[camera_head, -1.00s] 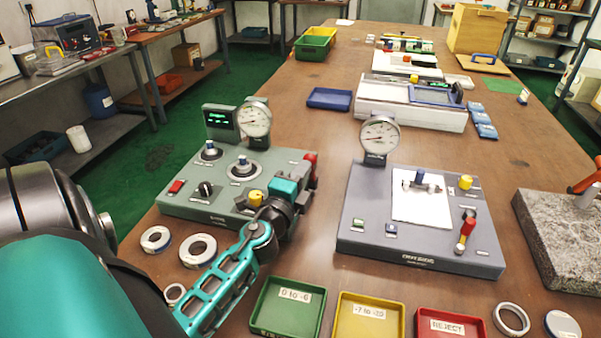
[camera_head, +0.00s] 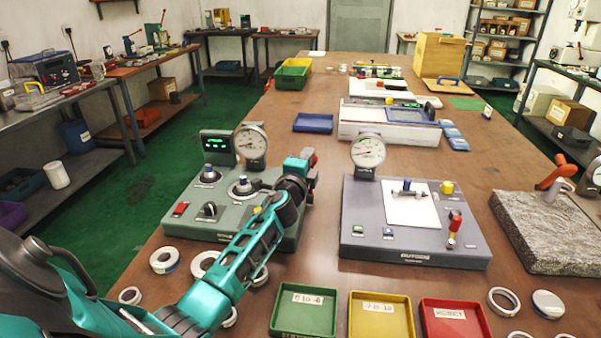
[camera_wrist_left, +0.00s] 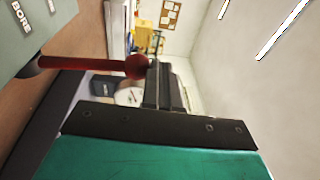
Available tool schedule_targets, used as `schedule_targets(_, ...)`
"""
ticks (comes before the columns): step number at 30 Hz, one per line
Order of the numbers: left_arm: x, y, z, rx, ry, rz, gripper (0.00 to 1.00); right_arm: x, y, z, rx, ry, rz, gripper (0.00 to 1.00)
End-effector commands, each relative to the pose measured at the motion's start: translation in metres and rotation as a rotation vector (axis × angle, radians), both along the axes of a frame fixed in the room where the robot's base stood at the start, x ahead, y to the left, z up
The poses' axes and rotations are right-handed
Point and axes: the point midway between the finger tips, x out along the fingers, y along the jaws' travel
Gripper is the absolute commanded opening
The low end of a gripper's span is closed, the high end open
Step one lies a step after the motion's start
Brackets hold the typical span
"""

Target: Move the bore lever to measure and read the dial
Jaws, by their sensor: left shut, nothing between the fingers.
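The grey-green bore station (camera_head: 185,228) stands left of centre, with a round dial (camera_head: 250,141) and a green-lit display (camera_head: 218,147). The dial reading is too small to tell. The red bore lever (camera_head: 313,158) shows at the station's right edge, partly behind my left gripper (camera_head: 302,163). In the left wrist view the lever is a red rod (camera_wrist_left: 85,62) with a ball end, near the "BORE" label. My shut, empty left gripper (camera_wrist_left: 165,85) is close by the ball; I cannot tell whether they touch. My right gripper is out of view.
The outside station (camera_head: 410,245) stands to the right. Green (camera_head: 304,335), yellow (camera_head: 381,335) and red (camera_head: 455,335) trays line the front. Several rings lie around my left forearm and at the front right. A granite block (camera_head: 545,235) is far right.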

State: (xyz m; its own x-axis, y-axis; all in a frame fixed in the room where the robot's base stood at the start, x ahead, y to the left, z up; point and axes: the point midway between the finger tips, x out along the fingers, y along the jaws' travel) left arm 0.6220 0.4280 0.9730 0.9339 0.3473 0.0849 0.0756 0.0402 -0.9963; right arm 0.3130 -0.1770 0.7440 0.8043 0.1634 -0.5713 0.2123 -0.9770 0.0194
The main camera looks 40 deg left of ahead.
Motion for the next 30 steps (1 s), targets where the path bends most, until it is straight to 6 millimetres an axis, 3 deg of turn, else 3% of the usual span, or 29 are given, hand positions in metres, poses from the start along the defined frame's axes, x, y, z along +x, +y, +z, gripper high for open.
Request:
schedule_targets(12,0.029,0.016,-0.001,0.002,0.002,0.000,0.00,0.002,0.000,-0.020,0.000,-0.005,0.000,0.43)
schedule_targets(30,0.035,0.019,-0.002,0.001,0.001,-0.001,0.00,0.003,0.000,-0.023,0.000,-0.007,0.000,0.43)
